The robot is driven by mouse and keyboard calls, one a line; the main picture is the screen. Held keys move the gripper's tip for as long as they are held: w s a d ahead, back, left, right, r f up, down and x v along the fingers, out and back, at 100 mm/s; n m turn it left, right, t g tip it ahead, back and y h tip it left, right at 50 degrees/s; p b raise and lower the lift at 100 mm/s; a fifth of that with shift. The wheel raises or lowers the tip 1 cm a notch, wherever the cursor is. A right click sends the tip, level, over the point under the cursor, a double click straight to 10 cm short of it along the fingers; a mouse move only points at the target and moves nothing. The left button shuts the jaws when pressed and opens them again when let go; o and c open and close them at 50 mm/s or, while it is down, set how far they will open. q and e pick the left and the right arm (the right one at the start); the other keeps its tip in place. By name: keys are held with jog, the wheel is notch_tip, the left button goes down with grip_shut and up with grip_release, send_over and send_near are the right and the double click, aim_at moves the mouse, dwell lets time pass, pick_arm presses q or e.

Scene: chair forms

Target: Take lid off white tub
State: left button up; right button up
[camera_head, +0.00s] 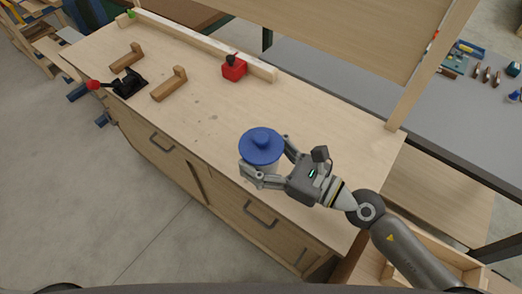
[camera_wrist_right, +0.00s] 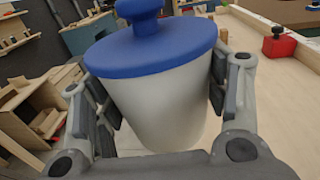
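The white tub (camera_wrist_right: 158,105) stands upright on the wooden bench near its front edge. Its round blue lid (camera_head: 262,145) with a knob sits on top, and it also shows in the right wrist view (camera_wrist_right: 150,48). My right gripper (camera_head: 266,166) reaches in from the right, with one finger on each side of the tub just below the lid. In the right wrist view the fingers (camera_wrist_right: 160,95) are spread around the tub; a narrow gap seems to show at the left finger, and contact at the right is unclear. My left gripper is not in view.
On the bench (camera_head: 205,135) lie two wooden L-shaped pieces (camera_head: 170,84), a black clamp with a red knob (camera_head: 125,84) and a red block (camera_head: 233,68). A wooden rail (camera_head: 205,45) runs along the back. The bench left of the tub is clear.

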jog(key=c, duration=0.9)
